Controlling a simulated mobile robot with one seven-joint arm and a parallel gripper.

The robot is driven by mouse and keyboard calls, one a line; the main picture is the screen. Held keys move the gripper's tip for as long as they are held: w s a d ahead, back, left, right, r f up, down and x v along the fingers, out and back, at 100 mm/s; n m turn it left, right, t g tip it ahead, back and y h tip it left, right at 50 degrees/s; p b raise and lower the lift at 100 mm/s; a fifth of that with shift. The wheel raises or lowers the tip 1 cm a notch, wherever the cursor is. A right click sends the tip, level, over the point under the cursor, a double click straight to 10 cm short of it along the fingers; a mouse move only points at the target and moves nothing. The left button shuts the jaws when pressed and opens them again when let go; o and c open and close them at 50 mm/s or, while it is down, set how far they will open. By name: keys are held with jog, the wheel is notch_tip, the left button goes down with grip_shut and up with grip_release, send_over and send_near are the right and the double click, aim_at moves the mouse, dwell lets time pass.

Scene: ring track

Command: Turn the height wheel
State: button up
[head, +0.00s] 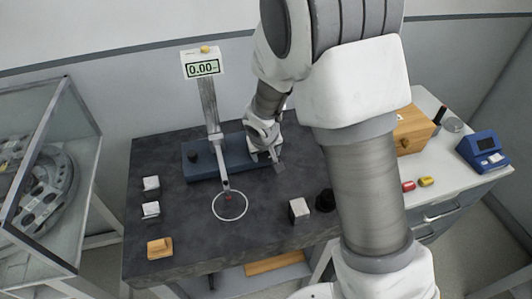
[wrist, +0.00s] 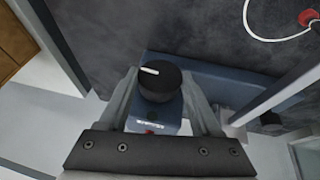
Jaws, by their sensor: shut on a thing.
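A black round wheel (wrist: 158,82) with a white pointer line stands on the blue base in the wrist view, taken as the height wheel. My gripper's two fingers (wrist: 158,90) lie on either side of it, shut on it. In the head view my gripper (head: 272,155) is over the right end of the blue base (head: 218,163) and hides this wheel. The gauge's column (head: 208,105) rises from the base to a display (head: 203,67) reading 0.00. A white ring (head: 229,205) lies in front, below the gauge's arm.
A second dark knob (head: 192,156) stands on the base's left. Small blocks (head: 150,184) lie at the dark tabletop's left, another block (head: 299,209) at right. A wooden box (head: 412,130) and blue device (head: 484,152) stand on the right-hand table. A glass case (head: 45,170) stands left.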

jog(key=shift+a+f+h+b, duration=0.15)
jog(key=shift+f+h+b, duration=0.15)
jog(key=shift+b, duration=1.1)
jog(key=b, duration=0.3)
jog(key=shift+a+f+t+h, duration=0.1)
jog(key=shift+f+t+h, duration=0.05)
jog(key=shift+t+h, duration=0.2)
jog(key=h+b, duration=0.2)
jog(key=b, duration=0.4)
jog(key=shift+s+a+n+t, duration=0.15)
jog(key=shift+n+t, duration=0.1)
jog(key=shift+n, duration=0.15)
jog(key=t+h+b, duration=0.1)
jog(key=h+b, duration=0.2)
jog(key=b, duration=0.2)
jog(key=shift+a+n+b, duration=0.15)
jog(key=shift+n+b, duration=0.2)
jog(key=shift+n, duration=0.05)
jog(key=shift+t+h+b, duration=0.3)
jog(key=shift+h+b, duration=0.15)
jog(key=shift+h, duration=0.2)
jog(key=shift+o, duration=0.2)
jog(key=o, duration=1.3)
